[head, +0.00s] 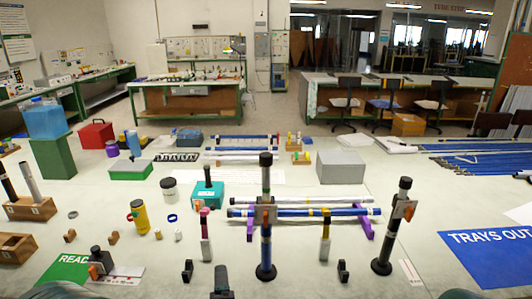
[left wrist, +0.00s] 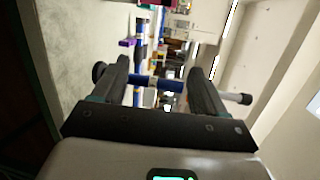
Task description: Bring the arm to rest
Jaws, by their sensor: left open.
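My left gripper (head: 222,272) is a dark shape low in the head view, near the front of the table, left of the central post (head: 266,250). In the left wrist view its two dark fingers (left wrist: 160,82) are spread apart with nothing clamped between them. A post with a blue middle (left wrist: 165,84) shows beyond the fingers, lying across the turned picture; parts of it are hidden by them. The central post stands upright on a black base, with a blue lower part and a small orange-and-grey fitting. My right gripper is not in view.
Blue rods (head: 300,212) lie on purple supports (head: 365,228) behind the central post. A second post (head: 382,255) leans to the right. Small black blocks (head: 187,271) stand at the front. A blue mat (head: 492,262) lies at right, a yellow container (head: 140,217) at left.

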